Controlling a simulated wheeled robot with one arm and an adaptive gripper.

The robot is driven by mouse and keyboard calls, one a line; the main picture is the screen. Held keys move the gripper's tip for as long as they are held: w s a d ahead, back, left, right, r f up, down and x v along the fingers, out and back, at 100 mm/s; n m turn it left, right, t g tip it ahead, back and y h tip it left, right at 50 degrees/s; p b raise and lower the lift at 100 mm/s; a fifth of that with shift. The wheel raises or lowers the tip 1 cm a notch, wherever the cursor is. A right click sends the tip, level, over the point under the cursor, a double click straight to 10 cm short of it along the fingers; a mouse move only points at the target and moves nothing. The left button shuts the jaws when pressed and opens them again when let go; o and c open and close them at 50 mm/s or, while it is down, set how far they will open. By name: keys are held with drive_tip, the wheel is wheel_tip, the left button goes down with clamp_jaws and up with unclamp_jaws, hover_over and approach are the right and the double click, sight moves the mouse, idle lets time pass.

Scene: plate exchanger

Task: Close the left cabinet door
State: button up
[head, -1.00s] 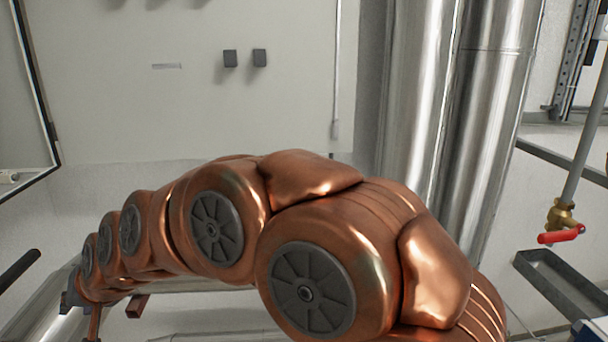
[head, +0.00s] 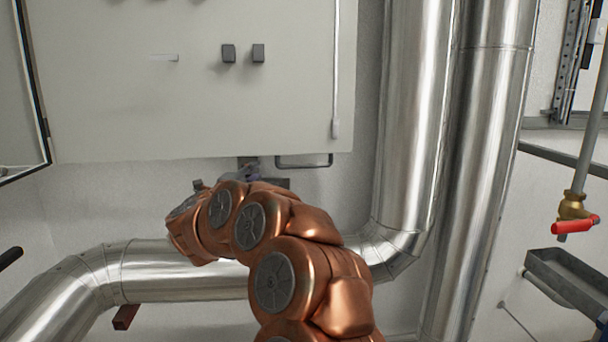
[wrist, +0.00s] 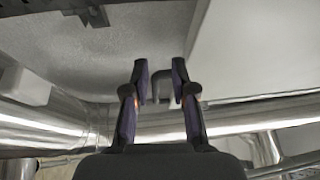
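The left cabinet door (head: 18,95) stands swung open at the left edge of the head view, with a dark edge strip and a hinge by the cabinet (head: 190,115). Only part of the door shows. My gripper (head: 250,173) is just below the cabinet's bottom edge, partly hidden behind my copper arm and well to the right of the door. In the wrist view my gripper (wrist: 160,66) has its two dark purple fingers apart. A grey bent bar (wrist: 162,84) shows between them. I cannot tell whether they touch it.
Steel pipes (head: 415,110) rise right of the cabinet, and a bent pipe (head: 150,270) runs below my arm. A dark bar loop (head: 305,164) sits under the cabinet. A red valve handle (head: 573,227) and a grey tray (head: 568,275) are at the right.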

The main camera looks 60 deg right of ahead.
sight(302, 167)
drive_tip(key=s+d+m+g+p, duration=0.1)
drive_tip(key=s+d+m+g, duration=0.1)
drive_tip(key=d, duration=0.2)
drive_tip(key=s+d+m+g+p, duration=0.1)
drive_tip(key=s+d+g, duration=0.1)
drive_tip(key=s+d, duration=0.1)
drive_tip(key=s+d+m+g+h, duration=0.1)
drive_tip(key=s+d+m+g, duration=0.1)
drive_tip(key=d, duration=0.3)
drive_tip(key=shift+s+d+m+p, duration=0.2)
drive_tip(key=shift+s+m+p, duration=0.1)
drive_tip(key=shift+s+p, duration=0.15)
drive_tip(key=shift+c, duration=0.4)
clamp_jaws()
